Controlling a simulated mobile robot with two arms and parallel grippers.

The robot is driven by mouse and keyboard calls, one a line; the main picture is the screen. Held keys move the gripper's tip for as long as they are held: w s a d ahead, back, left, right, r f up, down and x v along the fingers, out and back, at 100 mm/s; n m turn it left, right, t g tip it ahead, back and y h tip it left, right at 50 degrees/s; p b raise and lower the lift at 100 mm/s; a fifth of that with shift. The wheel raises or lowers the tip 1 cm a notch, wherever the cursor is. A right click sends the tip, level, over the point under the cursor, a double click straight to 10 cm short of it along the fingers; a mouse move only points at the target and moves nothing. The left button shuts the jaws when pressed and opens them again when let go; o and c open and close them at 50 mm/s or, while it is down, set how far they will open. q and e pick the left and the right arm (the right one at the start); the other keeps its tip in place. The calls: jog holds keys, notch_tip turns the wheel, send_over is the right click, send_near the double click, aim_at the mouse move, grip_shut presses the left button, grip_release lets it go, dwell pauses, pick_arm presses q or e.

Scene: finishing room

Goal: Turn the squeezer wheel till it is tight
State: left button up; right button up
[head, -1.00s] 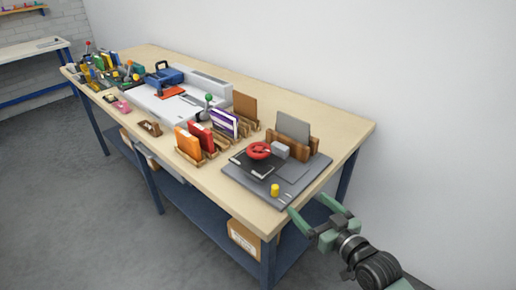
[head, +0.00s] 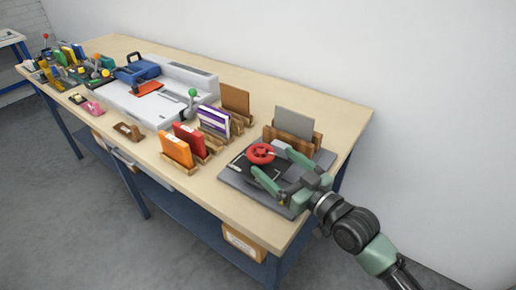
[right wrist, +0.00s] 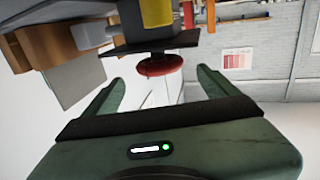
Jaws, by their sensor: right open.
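The red squeezer wheel (head: 261,154) sits on top of a dark squeezer on a grey base plate (head: 232,181) near the right end of the bench. It also shows in the right wrist view (right wrist: 158,66), beyond and between my fingertips. My right gripper (head: 276,165) is open, with its two green fingers reaching toward the wheel, one on each side of the space in front of it. In the right wrist view the open fingers (right wrist: 162,82) are apart with nothing between them. Whether a finger touches the wheel I cannot tell. My left gripper is not in view.
A wooden stand with a grey panel (head: 294,123) stands just behind the squeezer. Orange (head: 176,148) and red (head: 188,138) books in wooden holders stand left of it. A white machine (head: 150,100) is further left. The bench's right back corner (head: 355,115) is clear.

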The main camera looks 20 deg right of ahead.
aim_at(262, 152)
jog(key=x, duration=0.6)
jog(key=shift+p, duration=0.3)
jog(key=c, duration=1.4)
jog(key=shift+o, duration=0.2)
jog(key=o, duration=1.4)
jog(key=shift+c, duration=0.2)
jog(key=b+v, duration=0.1)
jog(key=v, duration=0.6)
jog(key=shift+s+d, duration=0.15)
jog(key=shift+s, duration=0.25)
